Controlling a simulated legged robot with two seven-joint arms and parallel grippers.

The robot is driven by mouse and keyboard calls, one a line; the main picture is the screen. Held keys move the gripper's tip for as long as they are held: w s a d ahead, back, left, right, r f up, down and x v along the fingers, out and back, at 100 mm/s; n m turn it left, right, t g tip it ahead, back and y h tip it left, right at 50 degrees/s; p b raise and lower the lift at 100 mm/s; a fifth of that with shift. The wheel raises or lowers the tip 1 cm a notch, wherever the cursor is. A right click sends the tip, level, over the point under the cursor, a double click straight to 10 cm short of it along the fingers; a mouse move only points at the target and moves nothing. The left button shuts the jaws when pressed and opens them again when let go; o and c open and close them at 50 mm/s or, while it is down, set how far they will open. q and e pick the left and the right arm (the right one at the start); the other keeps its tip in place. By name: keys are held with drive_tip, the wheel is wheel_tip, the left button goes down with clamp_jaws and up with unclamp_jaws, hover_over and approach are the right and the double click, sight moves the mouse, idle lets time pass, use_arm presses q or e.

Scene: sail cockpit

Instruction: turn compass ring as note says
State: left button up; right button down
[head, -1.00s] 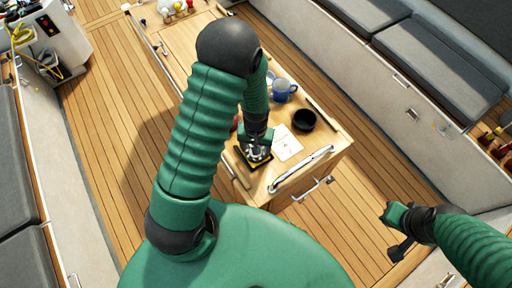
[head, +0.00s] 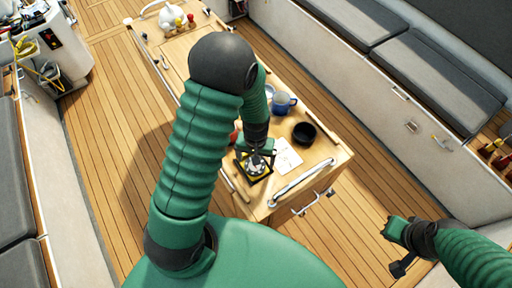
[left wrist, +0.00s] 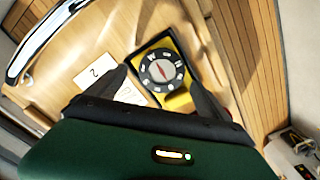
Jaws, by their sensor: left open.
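The compass (left wrist: 163,70) has a dark ring with white marks, a white dial and a red needle, in a yellow and black square base. In the head view the compass (head: 254,166) sits on the table near its front end. My left gripper (head: 256,150) is directly above it. In the left wrist view the left gripper's open fingers (left wrist: 160,85) lie to either side of the ring; contact cannot be told. A white note (head: 286,156) lies right of the compass; one mark on the paper (left wrist: 97,73) looks like a 2. My right gripper (head: 398,250) hangs away from the table.
A black bowl (head: 304,133) and a blue mug (head: 284,103) stand on the table (head: 186,66) behind the note. A metal rail (head: 303,179) edges the front. A red object (head: 233,136) is partly hidden by my left arm.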

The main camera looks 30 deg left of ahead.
use_arm(q)
wheel_tip(320, 180, up, 15)
drive_tip(key=b, duration=0.1)
drive_tip(key=shift+f+b, duration=0.2)
drive_tip(key=shift+b, duration=0.1)
use_arm(e)
drive_tip(key=shift+x, duration=0.9)
use_arm(q)
drive_tip(key=shift+s, duration=0.1)
use_arm(e)
drive_tip(key=shift+s, duration=0.3)
